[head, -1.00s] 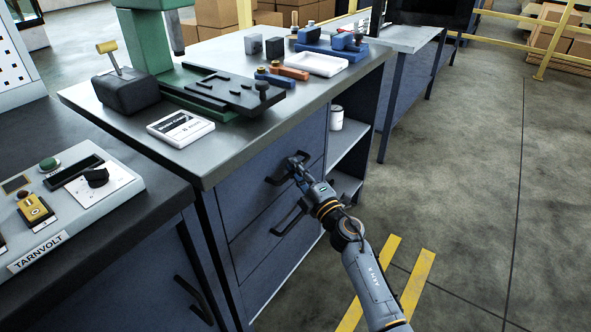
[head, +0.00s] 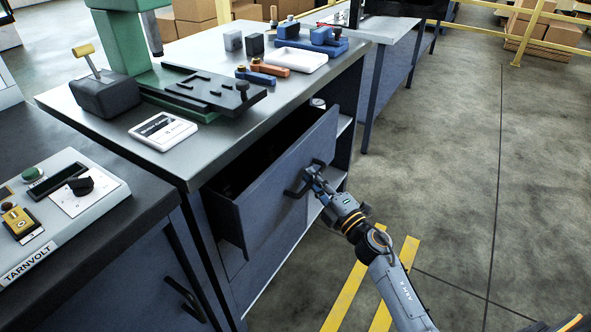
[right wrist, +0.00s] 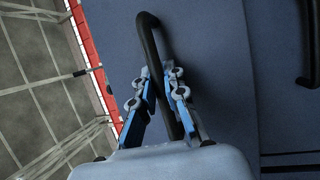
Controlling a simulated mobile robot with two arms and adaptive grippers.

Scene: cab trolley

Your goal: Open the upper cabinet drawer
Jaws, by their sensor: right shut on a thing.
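The upper cabinet drawer (head: 270,190) is dark blue and stands partly pulled out from under the grey worktop. Its inside shows dark, and I cannot tell what it holds. My right gripper (head: 313,180) is shut on the drawer's black bar handle (head: 295,190). In the right wrist view, the two fingers of my right gripper (right wrist: 160,105) close around the black handle (right wrist: 153,45), which stands off the blue drawer front (right wrist: 210,60). My left gripper is not in view.
The worktop (head: 240,125) carries a green press (head: 122,45), a white tray (head: 300,60) and several small tools. A lower cabinet section is below the drawer. A control panel (head: 60,200) stands on the left bench. The floor (head: 440,170) at the right is clear.

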